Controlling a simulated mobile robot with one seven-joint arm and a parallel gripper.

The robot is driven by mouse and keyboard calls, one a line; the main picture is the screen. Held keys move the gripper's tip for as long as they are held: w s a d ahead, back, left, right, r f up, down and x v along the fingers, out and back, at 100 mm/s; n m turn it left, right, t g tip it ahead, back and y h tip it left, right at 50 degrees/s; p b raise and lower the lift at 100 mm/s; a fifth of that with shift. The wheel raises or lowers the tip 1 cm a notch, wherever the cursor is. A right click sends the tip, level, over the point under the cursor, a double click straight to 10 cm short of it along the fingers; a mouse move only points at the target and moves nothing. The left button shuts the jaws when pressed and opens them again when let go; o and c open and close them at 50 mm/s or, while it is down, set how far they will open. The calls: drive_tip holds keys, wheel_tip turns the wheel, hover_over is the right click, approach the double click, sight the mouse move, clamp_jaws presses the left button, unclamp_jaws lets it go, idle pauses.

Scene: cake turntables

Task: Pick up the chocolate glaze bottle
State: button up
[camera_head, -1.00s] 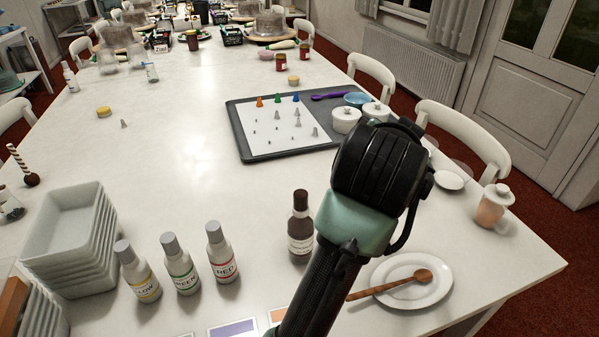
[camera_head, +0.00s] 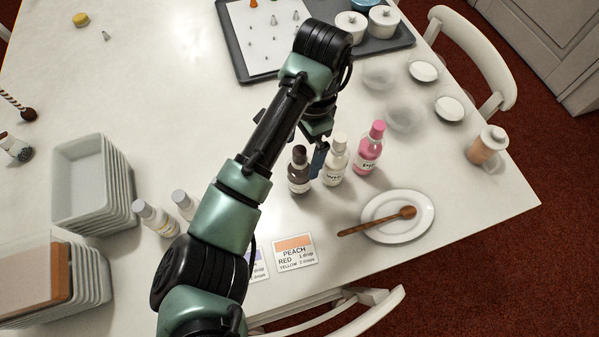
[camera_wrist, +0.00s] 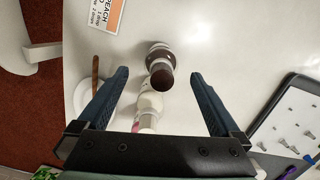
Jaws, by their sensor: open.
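The chocolate glaze bottle (camera_head: 299,172) is dark brown with a pale label and stands upright on the table. In the wrist view, its dark cap (camera_wrist: 162,76) lies between the fingertips, seen from above. My gripper (camera_head: 316,170) is open and reaches down at the bottles. I see no contact.
A pink bottle (camera_head: 369,148) stands just right of the white one. A plate (camera_head: 420,225) with a wooden spoon (camera_head: 376,222) lies in front. Two grey-capped bottles (camera_head: 155,218) stand left, partly behind my arm. A peach card (camera_head: 295,252) lies near the front edge.

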sight(298, 169)
drive_tip(key=f, duration=0.8)
drive_tip(key=shift+s+a+p, duration=0.1)
drive_tip(key=shift+a+p, duration=0.25)
drive_tip(key=shift+a, duration=0.05)
drive_tip(key=shift+r, duration=0.1)
clamp_jaws()
